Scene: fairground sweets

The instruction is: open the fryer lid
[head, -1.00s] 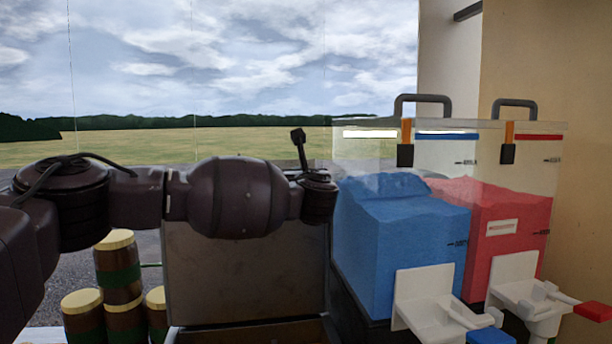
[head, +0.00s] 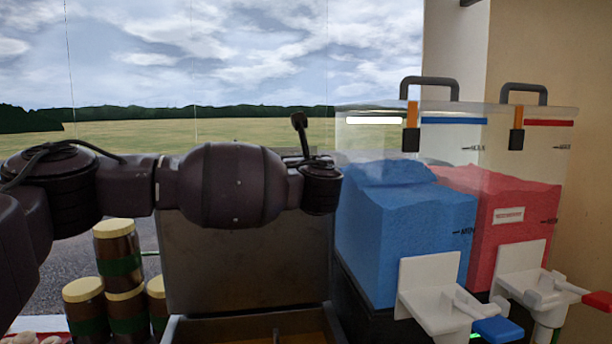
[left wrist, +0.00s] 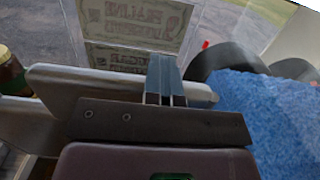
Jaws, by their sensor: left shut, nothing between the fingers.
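The fryer lid (head: 245,265) is a grey metal panel standing upright, raised at the back of the fryer (head: 178,328). The fryer's open top, with an orange-brown inside, shows at the bottom edge of the head view. My left arm crosses in front of the lid's upper part and hides it. My left gripper's fingers are hidden in the head view. In the left wrist view my left gripper (left wrist: 165,75) is shut and empty, by a pale grey bar (left wrist: 90,83) that may be the lid's edge. Contact is unclear. My right gripper is out of view.
Blue (head: 405,240) and red (head: 510,215) slush tanks with white taps stand close at the right. Brown jars with yellow lids (head: 115,250) are stacked at the left. Posters with lettering (left wrist: 135,22) show beyond the gripper in the left wrist view.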

